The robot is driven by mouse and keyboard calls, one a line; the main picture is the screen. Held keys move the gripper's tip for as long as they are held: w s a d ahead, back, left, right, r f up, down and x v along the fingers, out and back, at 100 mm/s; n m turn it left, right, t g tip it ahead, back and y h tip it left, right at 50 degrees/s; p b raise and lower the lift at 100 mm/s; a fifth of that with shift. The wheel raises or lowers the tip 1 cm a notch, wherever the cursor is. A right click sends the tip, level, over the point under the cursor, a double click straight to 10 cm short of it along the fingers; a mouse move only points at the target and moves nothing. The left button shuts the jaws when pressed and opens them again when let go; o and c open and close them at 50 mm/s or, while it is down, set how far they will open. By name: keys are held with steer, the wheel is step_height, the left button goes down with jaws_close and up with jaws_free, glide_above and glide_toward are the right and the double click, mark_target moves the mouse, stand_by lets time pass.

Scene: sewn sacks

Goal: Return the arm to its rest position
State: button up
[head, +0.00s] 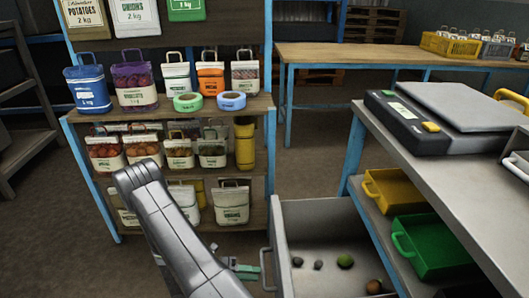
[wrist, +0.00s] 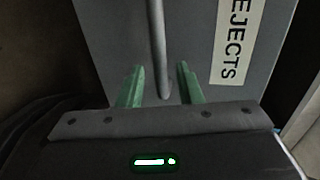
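My arm reaches down through the middle of the head view to my gripper (head: 245,270), which is low beside the pulled-out grey drawer (head: 318,208). In the wrist view my gripper's green fingers (wrist: 160,80) are apart, with gaps on both sides of the drawer's bar handle (wrist: 157,40). The handle also shows in the head view (head: 266,268), just right of the fingers. I cannot tell how far the handle lies between them in depth. The drawer front carries a label (wrist: 236,40) reading "REJECTS". My gripper holds nothing.
Several small round things, including a green one (head: 345,261), lie in the drawer. A shelf rack (head: 262,104) with sewn sacks stands behind my arm. A bench (head: 455,180) with a scale (head: 420,125) stands right, above yellow (head: 395,188) and green (head: 440,245) bins. Floor between is open.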

mark_target(264, 273)
steer(key=shift+x, duration=2.4)
steer(key=shift+a+r, duration=0.1)
steer(key=shift+a, duration=0.05)
